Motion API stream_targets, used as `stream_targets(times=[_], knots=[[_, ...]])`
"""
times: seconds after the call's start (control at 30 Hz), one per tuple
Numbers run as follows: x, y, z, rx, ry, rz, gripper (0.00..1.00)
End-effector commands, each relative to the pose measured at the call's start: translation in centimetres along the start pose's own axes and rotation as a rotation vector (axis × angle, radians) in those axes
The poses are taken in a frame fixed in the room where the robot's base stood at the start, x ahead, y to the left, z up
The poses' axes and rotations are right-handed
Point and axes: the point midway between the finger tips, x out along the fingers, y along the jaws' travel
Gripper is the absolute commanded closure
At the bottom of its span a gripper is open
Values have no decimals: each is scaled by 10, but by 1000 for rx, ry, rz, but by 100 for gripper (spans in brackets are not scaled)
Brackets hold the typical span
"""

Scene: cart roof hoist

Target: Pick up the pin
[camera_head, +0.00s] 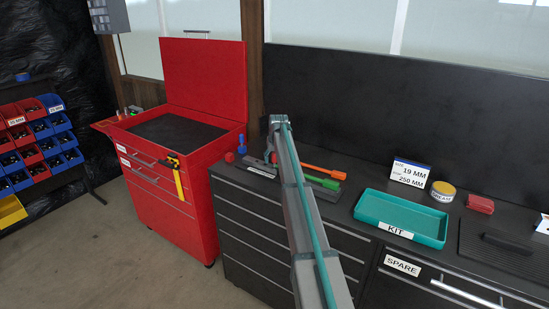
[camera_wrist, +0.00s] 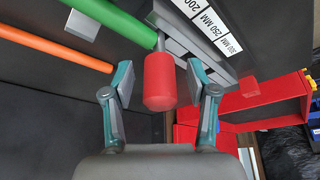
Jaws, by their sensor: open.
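A red cylinder (camera_wrist: 160,82) with a thin grey shaft at its far end stands out between my fingers in the wrist view; I cannot tell for sure whether it is the pin. My gripper (camera_wrist: 159,88) is open, with one finger on each side of the red cylinder and a visible gap on both sides. Beside it lie a green bar (camera_wrist: 112,20) and an orange bar (camera_wrist: 55,48). In the head view the green bar (camera_head: 322,182) and orange bar (camera_head: 323,172) lie on the counter right of my arm, which hides most of the gripper area.
A grey rack (camera_wrist: 180,38) with size labels (camera_wrist: 208,22) is close to the fingers. A teal kit tray (camera_head: 402,218), a size sign (camera_head: 409,173), a round tin (camera_head: 443,191) and a red box (camera_head: 480,204) stand on the right. A red tool cabinet (camera_head: 170,200) stands left.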

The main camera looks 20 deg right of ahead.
Motion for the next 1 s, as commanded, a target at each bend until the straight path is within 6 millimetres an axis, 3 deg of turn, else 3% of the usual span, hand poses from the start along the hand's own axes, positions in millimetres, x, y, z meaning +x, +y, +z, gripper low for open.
stream_targets(times=[0.2, 0.57, 1.0], knots=[[2, 0, 0, 0, 0, 0, 42], [1, 0, 0, 0, 0, 0, 100], [-7, 0, -4, 0, 3, 0, 100]])
